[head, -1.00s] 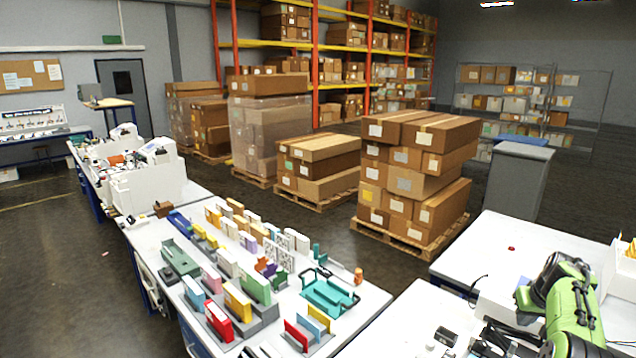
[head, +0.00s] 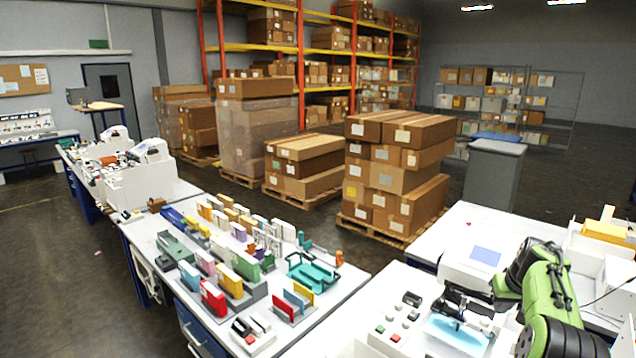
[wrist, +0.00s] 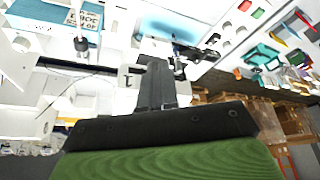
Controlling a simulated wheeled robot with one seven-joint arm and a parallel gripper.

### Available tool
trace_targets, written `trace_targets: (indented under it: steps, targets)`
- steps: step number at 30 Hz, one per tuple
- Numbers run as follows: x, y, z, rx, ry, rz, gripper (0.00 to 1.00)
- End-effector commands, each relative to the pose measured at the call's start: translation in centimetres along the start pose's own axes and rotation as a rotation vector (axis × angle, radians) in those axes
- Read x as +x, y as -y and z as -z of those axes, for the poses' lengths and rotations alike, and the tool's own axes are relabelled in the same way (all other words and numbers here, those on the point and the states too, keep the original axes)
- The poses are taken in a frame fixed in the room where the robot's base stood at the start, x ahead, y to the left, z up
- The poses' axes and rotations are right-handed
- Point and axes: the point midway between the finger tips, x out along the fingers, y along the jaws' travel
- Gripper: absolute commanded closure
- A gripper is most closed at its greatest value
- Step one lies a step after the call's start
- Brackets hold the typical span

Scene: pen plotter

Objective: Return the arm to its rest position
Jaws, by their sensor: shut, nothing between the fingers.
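My green and black arm (head: 548,290) is folded at the lower right of the head view, over the right-hand white bench. My gripper's fingers show in the wrist view (wrist: 157,84) as two dark fingers pressed together with nothing between them. They point at a white machine with a pale blue surface (wrist: 175,24), which also shows in the head view (head: 458,333). I cannot make out the fingertips clearly in the head view.
A white bench (head: 150,238) with coloured parts and a teal tray (head: 313,272) stands left of my arm. A button panel (head: 395,337) is close by. White boxes with a yellow item (head: 605,230) stand at the right. Pallets of cartons (head: 395,180) stand behind, with open floor around.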

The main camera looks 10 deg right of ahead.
Motion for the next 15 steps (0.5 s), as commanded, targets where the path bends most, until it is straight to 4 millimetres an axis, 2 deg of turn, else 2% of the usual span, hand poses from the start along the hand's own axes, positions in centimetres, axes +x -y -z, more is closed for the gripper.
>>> trace_targets:
  steps: [8, 11, 15]
  targets:
    - [-4.0, 6.3, -0.1, -0.074, -0.002, 0.002, 1.00]
    - [-6.2, 9.3, -0.9, -0.107, -0.005, 0.002, 1.00]
    - [-9.9, 14.1, -3.2, -0.157, -0.014, 0.001, 1.00]
